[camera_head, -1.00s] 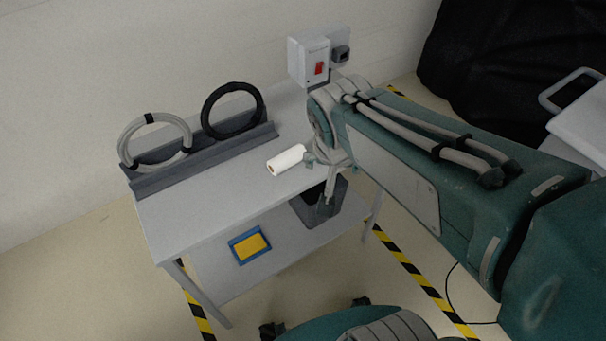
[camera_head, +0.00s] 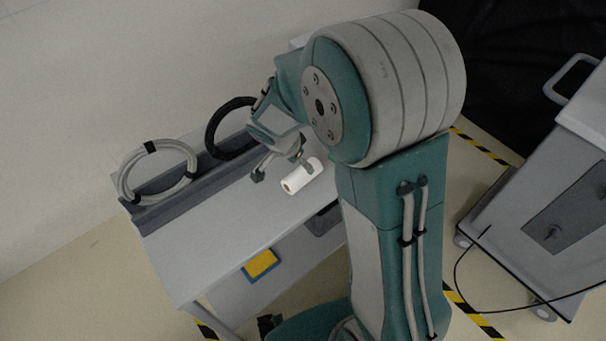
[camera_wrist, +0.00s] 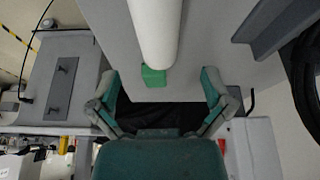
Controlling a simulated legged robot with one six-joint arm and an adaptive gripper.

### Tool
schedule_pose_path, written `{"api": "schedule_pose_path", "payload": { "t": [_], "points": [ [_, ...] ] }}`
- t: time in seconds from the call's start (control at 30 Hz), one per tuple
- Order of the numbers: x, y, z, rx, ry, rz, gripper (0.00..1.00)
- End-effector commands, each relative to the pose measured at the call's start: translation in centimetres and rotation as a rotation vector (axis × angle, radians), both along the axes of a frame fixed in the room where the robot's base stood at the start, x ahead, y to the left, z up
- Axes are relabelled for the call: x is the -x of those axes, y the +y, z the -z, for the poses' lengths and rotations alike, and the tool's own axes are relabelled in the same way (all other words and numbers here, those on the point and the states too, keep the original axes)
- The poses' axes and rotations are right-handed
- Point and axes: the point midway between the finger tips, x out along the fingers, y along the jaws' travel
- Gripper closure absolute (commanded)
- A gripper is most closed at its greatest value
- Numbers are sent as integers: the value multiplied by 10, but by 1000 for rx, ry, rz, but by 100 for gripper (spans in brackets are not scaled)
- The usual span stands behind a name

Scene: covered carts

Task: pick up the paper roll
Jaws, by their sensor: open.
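The white paper roll (camera_head: 303,176) lies on its side on the grey table top (camera_head: 215,225), near its right end. My gripper (camera_head: 283,173) is open above the table, with one finger left of the roll and the other overlapping it in the head view. In the wrist view the roll (camera_wrist: 154,32) runs down from the top edge, in line with the space between the spread fingers of my gripper (camera_wrist: 160,86). A small green block (camera_wrist: 153,76) shows at the roll's near end. I cannot tell whether a finger touches the roll.
A rack (camera_head: 190,185) along the table's back holds a grey hose coil (camera_head: 125,185) and a black coil (camera_head: 211,143). A blue bin with a yellow item (camera_head: 261,264) sits below. A grey cart (camera_head: 545,215) stands right. The table's front left is clear.

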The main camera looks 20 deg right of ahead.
Motion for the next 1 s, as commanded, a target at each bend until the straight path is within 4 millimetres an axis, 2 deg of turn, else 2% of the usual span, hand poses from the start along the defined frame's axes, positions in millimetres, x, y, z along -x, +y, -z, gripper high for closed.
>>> {"api": "schedule_pose_path", "payload": {
  "t": [0.23, 0.53, 1.0],
  "points": [
    [-3, -8, 21, -1, 2, 0, 0],
    [-9, -25, 59, -3, 1, 1, 0],
    [-10, -25, 63, -2, -1, -1, 0]
  ]
}}
